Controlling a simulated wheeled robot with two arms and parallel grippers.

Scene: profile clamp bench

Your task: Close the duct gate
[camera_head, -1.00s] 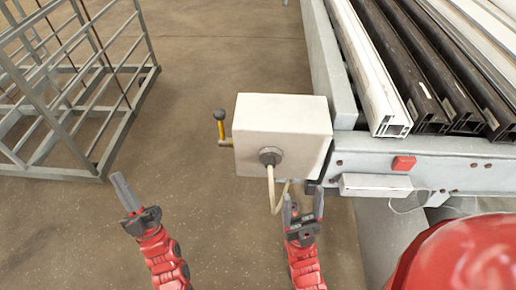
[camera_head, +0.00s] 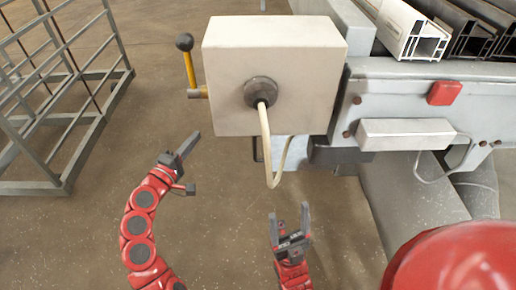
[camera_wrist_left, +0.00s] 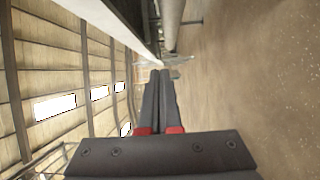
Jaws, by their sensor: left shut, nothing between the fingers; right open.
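A pale box (camera_head: 262,70) is fixed at the left end of the bench. A yellow lever (camera_head: 189,70) with a dark ball knob (camera_head: 184,41) stands upright on the box's left side. No part is clearly marked as the duct gate, and I cannot tell whether this lever belongs to it. My left gripper (camera_head: 190,144) is shut and empty, below the lever and apart from it. Its closed fingers also show in the left wrist view (camera_wrist_left: 160,74). My right gripper (camera_head: 290,211) is open and empty, below the box and the hanging cable.
A pale cable (camera_head: 267,150) loops down from the box's round fitting (camera_head: 260,92). The bench (camera_head: 400,85) carries long profiles (camera_head: 412,30) and a red button (camera_head: 444,93). A grey metal rack (camera_head: 66,170) stands at the left. Floor between rack and box is clear.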

